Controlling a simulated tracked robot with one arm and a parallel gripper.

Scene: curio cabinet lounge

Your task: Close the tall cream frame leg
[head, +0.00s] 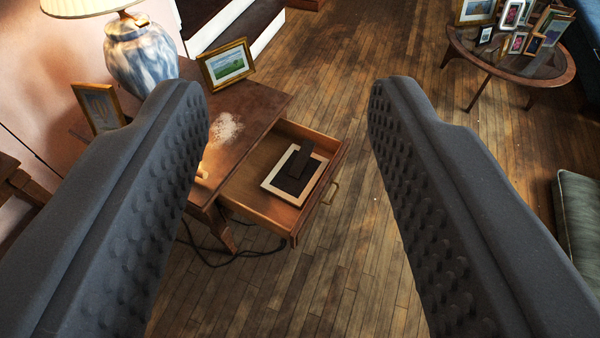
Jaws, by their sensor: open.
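A cream frame (268,184) lies back up in the open drawer (248,196) of a wooden side table. Its backing is dark. A dark leg (299,160) sits on the back and looks raised at an angle, but I cannot tell how far it stands out. My gripper (286,92) is wide open and empty. Its two dark, dimpled fingers fill the left and right of the view. The frame and drawer show beyond and between them, apart from the fingers.
On the side table (258,104) stand a blue-and-white lamp (141,55) and gold-framed pictures (226,64). A round table (484,62) with several frames is at the upper right. A green cushioned seat (580,205) is at right. Cables lie below the drawer; the middle wooden floor is clear.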

